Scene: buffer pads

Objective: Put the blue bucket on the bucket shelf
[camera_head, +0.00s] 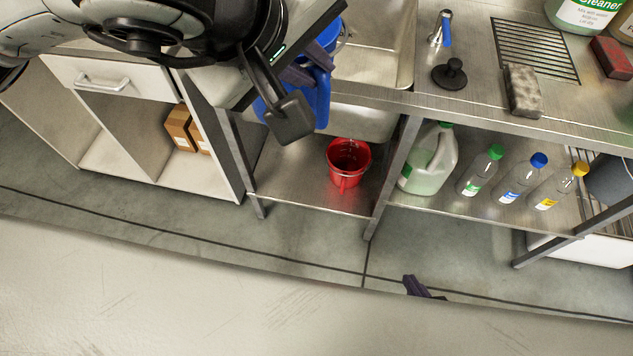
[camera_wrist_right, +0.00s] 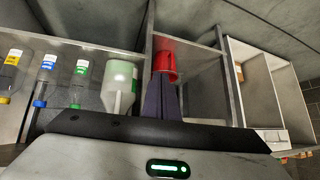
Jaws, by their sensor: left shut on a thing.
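The blue bucket (camera_head: 320,98) hangs in front of the sink edge in the head view, partly hidden by my left gripper (camera_head: 308,66). That gripper is shut on the bucket near its top. The bucket shelf (camera_head: 290,180) is the low steel shelf under the sink, and a red bucket (camera_head: 346,172) stands on it. The red bucket also shows in the right wrist view (camera_wrist_right: 165,58). My right gripper (camera_head: 420,288) shows only its dark fingertips at the bottom of the head view. In the right wrist view its fingers (camera_wrist_right: 161,97) are together, with nothing between them.
A green-capped jug (camera_head: 430,165) and several bottles (camera_head: 510,178) stand on the shelf right of the table leg (camera_head: 391,165). A white cabinet (camera_head: 130,120) with boxes is at the left. The bucket shelf has bare room left of the red bucket.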

